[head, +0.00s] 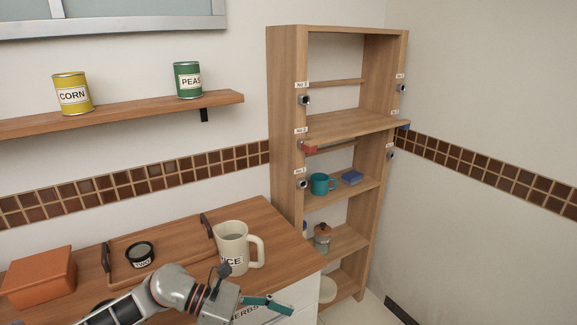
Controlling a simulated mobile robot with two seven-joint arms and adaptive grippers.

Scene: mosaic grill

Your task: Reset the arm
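My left arm comes in from the lower left. Its gripper (272,303), with teal fingers, is low over the front right of the wooden counter (265,225), in front of the cream jug. The fingers overlap in this view, so I cannot tell whether they are apart. No object shows clearly between them. My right gripper is not in view.
A cream jug (232,245) stands close behind my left gripper. A wooden tray (170,240) holds a small dark tin (140,254). An orange box (40,277) is at left. The shelf unit (287,130) stands at right. Corn (73,93) and peas (188,79) cans sit on the wall shelf.

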